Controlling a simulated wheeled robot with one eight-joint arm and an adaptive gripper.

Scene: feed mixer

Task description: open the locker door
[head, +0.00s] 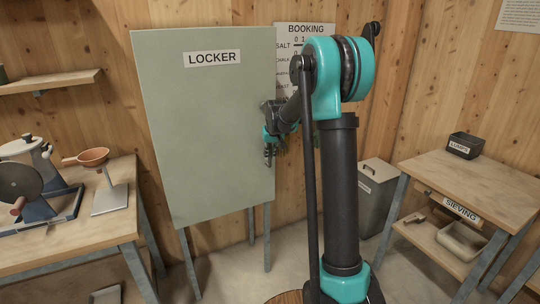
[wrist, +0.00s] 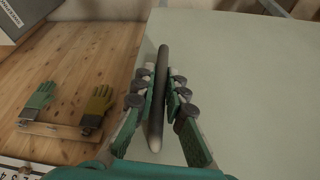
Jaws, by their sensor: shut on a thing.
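The locker (head: 205,120) is a pale grey-green cabinet on metal legs, with a LOCKER label near the top of its flat front. In the wrist view the door (wrist: 250,90) fills the right side as a plain pale panel. A dark, rounded bar handle (wrist: 161,60) runs along it near its edge. My gripper (wrist: 161,88) is shut on the handle, one finger on each side. In the head view my gripper (head: 269,152) is at the locker's right edge, where the handle is hidden. I see no clear gap at the door.
A bench with a mill (head: 30,185) and a small pan (head: 87,157) stands at the left. A sieving table (head: 480,180) with a dark tray is at the right, and a grey bin (head: 375,195) stands behind my arm. Gloves (wrist: 98,105) hang on the wooden wall.

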